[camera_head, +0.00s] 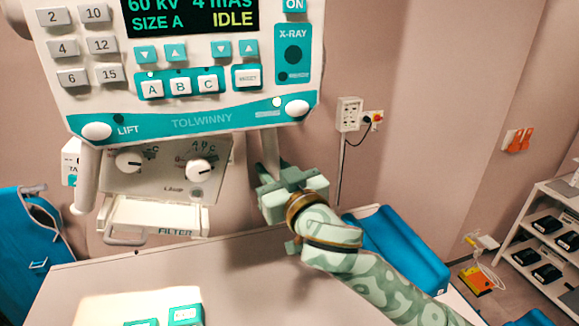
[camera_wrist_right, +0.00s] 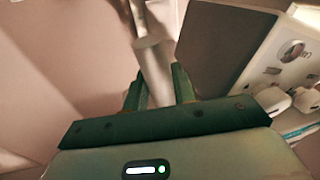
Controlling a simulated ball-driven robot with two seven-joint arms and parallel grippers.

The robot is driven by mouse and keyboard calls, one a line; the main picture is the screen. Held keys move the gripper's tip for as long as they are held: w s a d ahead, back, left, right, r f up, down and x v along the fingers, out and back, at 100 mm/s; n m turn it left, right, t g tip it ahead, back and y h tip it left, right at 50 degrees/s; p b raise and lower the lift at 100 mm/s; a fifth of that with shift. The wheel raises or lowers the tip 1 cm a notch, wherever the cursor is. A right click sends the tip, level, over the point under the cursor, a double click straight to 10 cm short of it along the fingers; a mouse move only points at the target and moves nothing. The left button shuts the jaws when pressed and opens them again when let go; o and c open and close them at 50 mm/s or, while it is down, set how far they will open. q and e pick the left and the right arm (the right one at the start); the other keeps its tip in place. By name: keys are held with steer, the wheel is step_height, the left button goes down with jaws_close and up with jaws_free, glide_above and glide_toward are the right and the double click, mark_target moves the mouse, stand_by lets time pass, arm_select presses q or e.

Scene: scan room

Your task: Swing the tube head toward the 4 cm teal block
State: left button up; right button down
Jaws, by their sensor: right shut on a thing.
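The tube head (camera_head: 190,120) is a large white unit with a teal-trimmed control panel; it fills the upper left of the head view. A white handle bar (camera_head: 268,148) hangs below its right side. My right gripper (camera_head: 268,180) is shut on this bar; in the right wrist view the pale bar (camera_wrist_right: 155,70) stands between its green fingers (camera_wrist_right: 158,88). Two teal blocks with white labels, a right one (camera_head: 185,313) and a left one (camera_head: 140,322), are cut off by the bottom edge; their size labels are unreadable. My left gripper is out of view.
The pale table (camera_head: 230,270) lies below the tube head, with a lit patch at front left. Blue padded furniture (camera_head: 405,245) is at the right, a blue bag-like item (camera_head: 30,250) at the left. A shelf (camera_head: 540,215) stands far right.

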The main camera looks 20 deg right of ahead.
steer(key=shift+f, duration=0.2)
steer(key=shift+a, duration=0.15)
steer(key=c, duration=1.2)
jaws_free()
steer(key=shift+w+a, duration=0.1)
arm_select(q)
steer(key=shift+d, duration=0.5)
arm_select(e)
steer(key=shift+o, duration=0.2)
arm_select(q)
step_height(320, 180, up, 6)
steer(key=p, duration=0.6)
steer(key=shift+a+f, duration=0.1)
arm_select(e)
steer(key=v, duration=1.6)
